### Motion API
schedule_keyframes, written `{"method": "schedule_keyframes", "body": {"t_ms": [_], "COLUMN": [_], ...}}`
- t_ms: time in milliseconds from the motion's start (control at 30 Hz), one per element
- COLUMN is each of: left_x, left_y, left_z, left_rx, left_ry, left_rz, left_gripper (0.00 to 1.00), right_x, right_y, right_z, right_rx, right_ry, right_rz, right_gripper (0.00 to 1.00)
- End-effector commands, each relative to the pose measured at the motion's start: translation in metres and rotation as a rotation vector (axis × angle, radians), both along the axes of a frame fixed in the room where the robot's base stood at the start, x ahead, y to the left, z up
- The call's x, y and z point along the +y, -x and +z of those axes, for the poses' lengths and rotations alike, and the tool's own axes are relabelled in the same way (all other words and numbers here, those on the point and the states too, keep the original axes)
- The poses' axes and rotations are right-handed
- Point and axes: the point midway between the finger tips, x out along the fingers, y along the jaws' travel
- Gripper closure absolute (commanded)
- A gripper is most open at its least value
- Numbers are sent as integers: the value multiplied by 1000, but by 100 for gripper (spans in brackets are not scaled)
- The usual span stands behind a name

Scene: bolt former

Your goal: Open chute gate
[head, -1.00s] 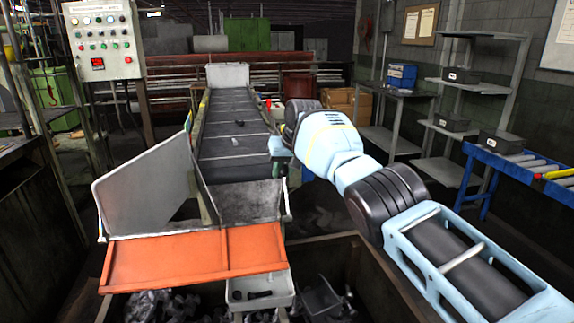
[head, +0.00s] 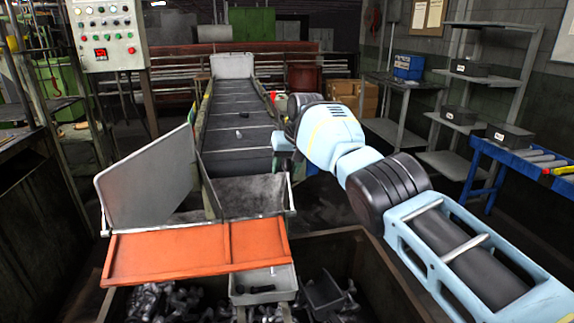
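The chute at the conveyor's near end has a tilted grey side plate (head: 150,180), a grey sloping floor (head: 250,195) and an orange panel (head: 197,250) across its front. I cannot tell which of these parts is the gate. A small red knob (head: 273,96) shows beside the conveyor, just behind my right wrist. My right gripper (head: 284,146) is at the chute's right side, close to its right edge. Its fingers are small and partly hidden by the wrist, so contact and opening cannot be told. My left gripper is out of view.
The conveyor belt (head: 237,105) runs back from the chute with small dark parts on it. A bin (head: 345,250) of dark metal parts and a small grey tray (head: 263,284) are below the orange panel. A control box (head: 106,35) stands left; shelves and a blue roller table (head: 500,155) stand right.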

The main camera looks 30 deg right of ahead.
Motion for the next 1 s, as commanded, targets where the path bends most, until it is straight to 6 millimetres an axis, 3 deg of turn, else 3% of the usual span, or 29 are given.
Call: {"method": "schedule_keyframes", "body": {"t_ms": [333, 700, 1000], "left_x": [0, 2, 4], "left_y": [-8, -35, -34], "left_z": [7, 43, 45], "left_rx": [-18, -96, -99], "left_ry": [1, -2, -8], "left_rz": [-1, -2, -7], "left_gripper": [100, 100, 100], "right_x": [0, -3, -4], "right_y": [1, 22, 29], "right_z": [8, 65, 75], "right_rx": [-6, -14, -4], "right_ry": [1, 1, 1], "right_rz": [1, 2, 0], "right_gripper": [54, 54, 54]}}
